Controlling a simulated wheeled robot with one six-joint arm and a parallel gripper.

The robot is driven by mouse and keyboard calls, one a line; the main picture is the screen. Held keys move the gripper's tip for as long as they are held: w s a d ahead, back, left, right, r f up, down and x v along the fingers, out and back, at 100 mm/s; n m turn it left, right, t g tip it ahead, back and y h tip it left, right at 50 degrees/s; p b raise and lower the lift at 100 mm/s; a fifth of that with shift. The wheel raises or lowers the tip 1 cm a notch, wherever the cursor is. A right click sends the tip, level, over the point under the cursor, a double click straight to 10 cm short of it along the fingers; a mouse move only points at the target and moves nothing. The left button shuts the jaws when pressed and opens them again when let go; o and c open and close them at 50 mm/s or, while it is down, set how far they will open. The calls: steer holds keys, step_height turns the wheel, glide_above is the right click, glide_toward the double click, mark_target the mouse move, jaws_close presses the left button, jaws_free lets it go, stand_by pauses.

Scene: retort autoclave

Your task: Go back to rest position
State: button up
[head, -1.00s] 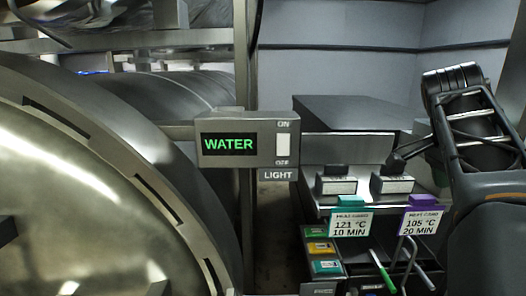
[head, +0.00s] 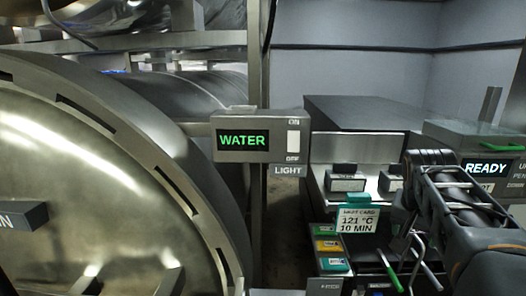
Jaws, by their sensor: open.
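My dark arm (head: 445,196) stands at the right of the head view. Its upper end is in front of the bench with the cards. I cannot make out my gripper or its fingers in this view. No held object shows.
A large round metal vessel door (head: 95,190) fills the left. A box with a green WATER display (head: 242,140) and a light switch hangs in the middle. A teal-topped 121 °C heat card (head: 357,219) stands left of my arm. A READY display (head: 487,168) is behind it at right.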

steer(key=s+a+f+n+y, duration=0.1)
steer(key=s+a+f+n, duration=0.1)
steer(key=a+f, duration=0.3)
steer(key=s+a+f+n+y, duration=0.1)
steer(key=s+a+f+n, duration=0.2)
steer(key=a, duration=0.3)
steer(key=s+a+f+n+t+y, duration=0.1)
steer(key=s+a+f+n, duration=0.1)
steer(key=a+f, duration=0.4)
steer(key=shift+s+a+f+n+p, duration=0.3)
steer(key=shift+f+n+p, duration=0.05)
steer(key=shift+n, duration=0.25)
stand_by(0.6)
